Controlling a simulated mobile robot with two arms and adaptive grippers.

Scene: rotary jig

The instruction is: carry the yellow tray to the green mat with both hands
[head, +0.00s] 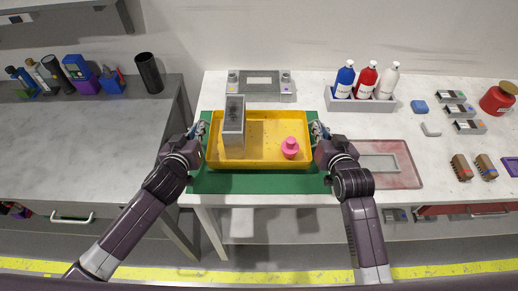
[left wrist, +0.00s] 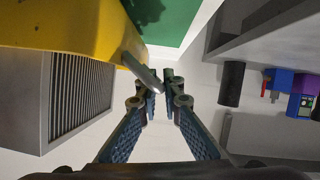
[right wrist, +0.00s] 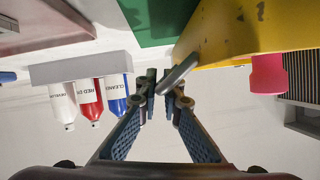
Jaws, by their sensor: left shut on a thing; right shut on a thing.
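The yellow tray (head: 262,158) is over the green mat (head: 255,181), which shows around its front and sides in the head view. I cannot tell whether the tray touches the mat. A grey ribbed block (head: 234,120) and a pink knobbed piece (head: 290,148) are in the tray. My left gripper (head: 203,128) is shut on the tray's left handle, a grey bar also seen in the left wrist view (left wrist: 142,72). My right gripper (head: 318,130) is shut on the right handle, a grey bar in the right wrist view (right wrist: 178,73).
Behind the tray is a grey fixture (head: 259,84). A rack (head: 360,104) with blue, red and white bottles stands at the back right. A reddish plate (head: 405,165) lies right of the mat. A gap separates the left bench (head: 90,135) from this table.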

